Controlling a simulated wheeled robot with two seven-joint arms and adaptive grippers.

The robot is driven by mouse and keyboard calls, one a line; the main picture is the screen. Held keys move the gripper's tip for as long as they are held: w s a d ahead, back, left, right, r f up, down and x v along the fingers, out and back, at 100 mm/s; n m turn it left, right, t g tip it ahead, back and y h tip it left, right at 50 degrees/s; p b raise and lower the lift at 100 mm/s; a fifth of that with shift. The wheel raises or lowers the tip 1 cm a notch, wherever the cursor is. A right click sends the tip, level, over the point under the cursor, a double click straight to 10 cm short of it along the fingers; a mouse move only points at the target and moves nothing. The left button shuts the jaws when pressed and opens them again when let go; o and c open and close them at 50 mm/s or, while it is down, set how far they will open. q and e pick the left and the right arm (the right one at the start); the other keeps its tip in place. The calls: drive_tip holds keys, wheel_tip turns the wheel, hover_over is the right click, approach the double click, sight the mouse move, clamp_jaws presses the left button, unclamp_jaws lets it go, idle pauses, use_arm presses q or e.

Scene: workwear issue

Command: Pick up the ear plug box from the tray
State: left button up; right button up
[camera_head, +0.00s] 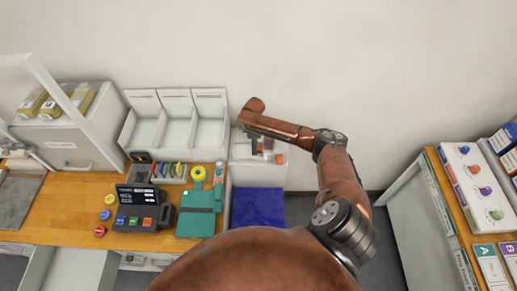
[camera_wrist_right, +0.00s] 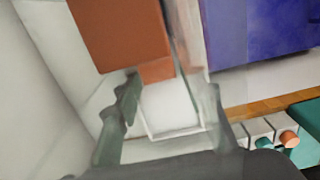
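My right gripper (camera_wrist_right: 171,88) is open in the right wrist view, with a gap between its two dark fingers. An orange box (camera_wrist_right: 118,32), probably the ear plug box, lies just beyond the fingertips, overlapping the left one in the picture. No lettering on it is readable. A white tray or bin (camera_wrist_right: 172,108) shows between the fingers. In the head view my right gripper (camera_head: 258,147) is over the white tray (camera_head: 258,175) at the desk's right end, with small orange parts (camera_head: 280,158) beside it. The arm hides part of the tray. My left gripper is out of view.
A blue mat or bin (camera_head: 258,207) lies in front of the white tray. The wooden desk (camera_head: 50,215) holds a dark terminal (camera_head: 140,207), a teal folder (camera_head: 197,213) and white bins (camera_head: 175,125). A shelf with boxes (camera_head: 475,190) stands at the right.

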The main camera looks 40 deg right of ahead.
drive_tip(key=c, duration=0.5)
drive_tip(key=shift+c, duration=0.5)
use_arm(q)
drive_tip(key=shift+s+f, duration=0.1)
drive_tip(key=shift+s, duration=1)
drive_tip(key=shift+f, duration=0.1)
